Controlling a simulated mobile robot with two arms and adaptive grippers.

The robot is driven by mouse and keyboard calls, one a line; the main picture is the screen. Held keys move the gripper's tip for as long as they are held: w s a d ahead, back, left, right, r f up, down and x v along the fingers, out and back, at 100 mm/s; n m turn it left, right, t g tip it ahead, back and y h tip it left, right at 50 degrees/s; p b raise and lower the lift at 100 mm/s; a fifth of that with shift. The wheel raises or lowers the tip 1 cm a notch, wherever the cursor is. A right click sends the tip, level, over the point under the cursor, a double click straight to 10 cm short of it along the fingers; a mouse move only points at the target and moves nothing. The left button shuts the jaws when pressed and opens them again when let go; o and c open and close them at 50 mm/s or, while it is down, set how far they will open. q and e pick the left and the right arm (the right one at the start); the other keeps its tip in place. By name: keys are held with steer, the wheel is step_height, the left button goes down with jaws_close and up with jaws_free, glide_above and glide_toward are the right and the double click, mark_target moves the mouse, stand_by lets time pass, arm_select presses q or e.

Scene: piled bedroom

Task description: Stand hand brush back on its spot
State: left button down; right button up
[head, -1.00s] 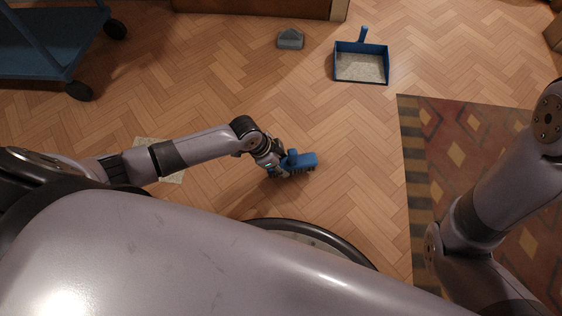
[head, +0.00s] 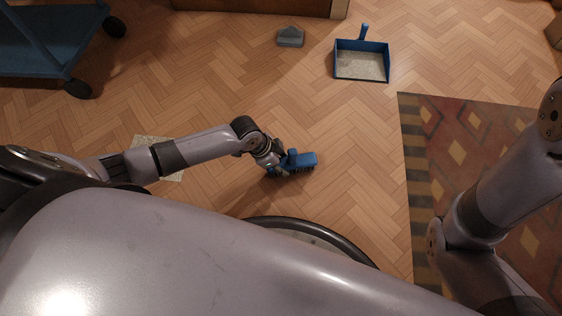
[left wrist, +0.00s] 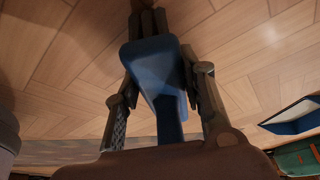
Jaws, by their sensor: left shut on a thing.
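The blue hand brush (head: 303,160) with dark bristles is in my left gripper (head: 281,163), low over the wooden floor near the middle of the head view. In the left wrist view the brush (left wrist: 153,62) lies between the two fingers of my left gripper (left wrist: 160,100), which is shut on it. I cannot tell whether the bristles touch the floor. A blue dustpan (head: 362,62) with a pale inside lies on the floor at the upper right. My right gripper is out of view; only part of my right arm shows at the right.
A grey block-like item (head: 290,37) lies left of the dustpan. A blue cart (head: 45,45) on dark wheels stands at the upper left. A patterned rug (head: 412,150) covers the right side. A pale patch (head: 150,143) lies under my left arm.

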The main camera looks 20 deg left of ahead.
arm_select(q)
steer(key=shift+f, duration=0.4)
steer(key=c, duration=0.9)
jaws_free()
steer(key=shift+c, duration=0.2)
steer(key=shift+r, duration=0.1)
